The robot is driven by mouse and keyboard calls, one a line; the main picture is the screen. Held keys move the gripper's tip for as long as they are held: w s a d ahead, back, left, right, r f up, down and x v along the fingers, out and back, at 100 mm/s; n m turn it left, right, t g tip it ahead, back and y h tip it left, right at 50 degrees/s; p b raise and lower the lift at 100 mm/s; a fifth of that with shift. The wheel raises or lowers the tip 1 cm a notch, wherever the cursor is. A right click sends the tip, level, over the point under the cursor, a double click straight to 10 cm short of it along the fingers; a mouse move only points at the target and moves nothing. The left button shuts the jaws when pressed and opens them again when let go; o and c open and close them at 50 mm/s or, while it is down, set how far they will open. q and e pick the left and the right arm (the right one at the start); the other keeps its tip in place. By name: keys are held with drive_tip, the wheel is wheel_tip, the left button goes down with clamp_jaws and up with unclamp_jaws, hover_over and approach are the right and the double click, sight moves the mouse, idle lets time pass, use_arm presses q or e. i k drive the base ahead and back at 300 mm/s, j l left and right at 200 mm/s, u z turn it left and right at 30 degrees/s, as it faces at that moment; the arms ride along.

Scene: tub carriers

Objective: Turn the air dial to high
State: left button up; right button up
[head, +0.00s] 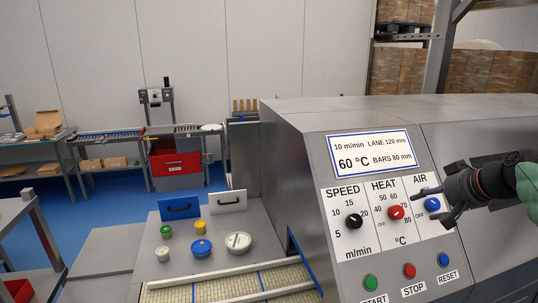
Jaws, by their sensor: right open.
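The blue AIR dial (432,204) is on the sloped front panel of the grey machine (350,185), under the label AIR. My right gripper (431,208) comes in from the right. It is open, with one dark finger above the dial and the other below it to the right. I cannot tell whether the fingers touch the dial. The gripper covers part of the AIR panel, and I cannot read its high mark or the dial's setting. My left gripper is not in view.
Left of the AIR dial are the red HEAT dial (396,212) and black SPEED dial (353,221). Below are green START (370,282), red STOP (409,270) and blue RESET (443,259) buttons. A display (369,151) is above. Several tubs stand beside the slatted conveyor (230,286).

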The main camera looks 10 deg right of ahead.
sight(433, 203)
drive_tip(key=k+l, duration=0.15)
drive_tip(key=k, duration=0.85)
